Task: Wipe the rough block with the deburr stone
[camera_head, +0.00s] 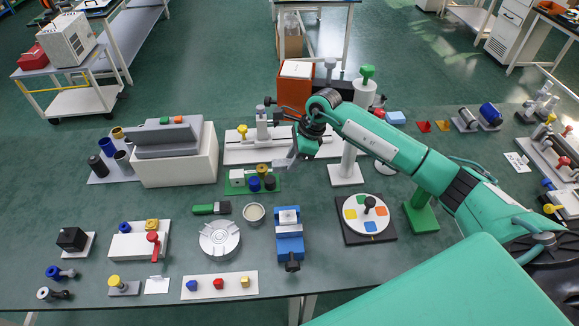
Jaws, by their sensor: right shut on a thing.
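A blue vise (290,246) stands at the table's front middle, with a light grey block (288,216) at its top, which looks like the rough block. My right gripper (291,154) is above the table behind the vise, apart from the block. It is shut on a small grey piece (283,163), which looks like the deburr stone; the fingers partly hide it. My left gripper is not in view.
A green mat (235,188) with small coloured parts lies left of the gripper. A round grey fixture (220,239), a small bowl (254,212) and a green-and-black tool (211,209) lie left of the vise. A colour dial (350,214) stands right of it.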

